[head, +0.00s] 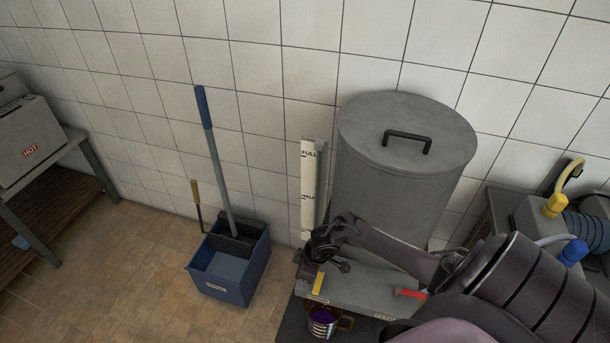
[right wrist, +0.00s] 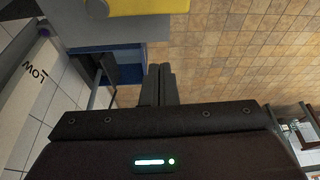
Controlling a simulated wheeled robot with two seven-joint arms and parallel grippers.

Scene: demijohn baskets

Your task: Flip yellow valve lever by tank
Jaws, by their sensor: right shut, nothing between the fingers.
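The yellow valve lever (head: 318,284) sits at the front left of the grey stand below the grey tank (head: 385,205). In the right wrist view a yellow piece (right wrist: 150,6), which looks like the lever, shows large at the top edge, partly cut off. My right gripper (head: 308,268) is just above and beside the lever in the head view. In the right wrist view its two fingers (right wrist: 159,72) are shut together with nothing between them. Whether they touch the lever I cannot tell. My left gripper is not in view.
A red lever (head: 410,293) sits right of the yellow one. A dark cup (head: 322,322) stands below. The level gauge board (head: 308,190) rises left of the tank. A blue bucket (head: 228,283) with a blue-handled tool stands on the floor. Yellow and blue fittings (head: 556,205) are at right.

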